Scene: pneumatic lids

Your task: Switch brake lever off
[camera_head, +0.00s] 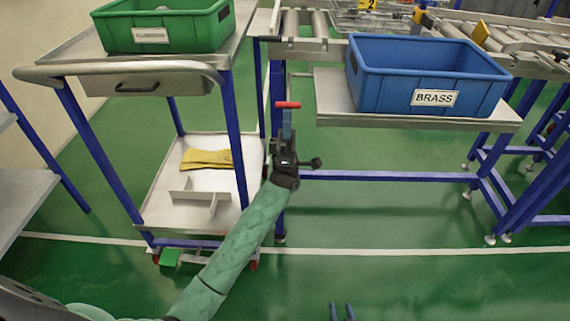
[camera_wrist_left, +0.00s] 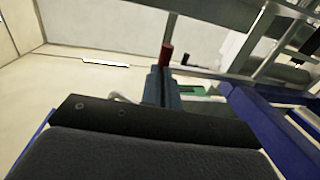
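The brake lever appears as a short red bar (camera_head: 288,104) by the blue post between the trolley and the blue crate's stand. In the left wrist view its red end (camera_wrist_left: 166,55) shows just beyond my fingertips. My left gripper (camera_head: 287,122) points at the lever, its blue-grey fingers close together, with the tips at or just under the red bar. The fingers also show pressed together in the left wrist view (camera_wrist_left: 161,86). I cannot tell whether they touch the lever. My right gripper (camera_head: 342,311) shows only two fingertips, apart and empty, at the bottom edge.
A trolley (camera_head: 141,217) with a green crate (camera_head: 120,36) on top and yellow gloves (camera_head: 205,159) below stands left. A blue crate (camera_head: 380,91) labelled BRASS sits on a metal shelf (camera_head: 335,95) at right, before roller conveyors. The green floor in front is clear.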

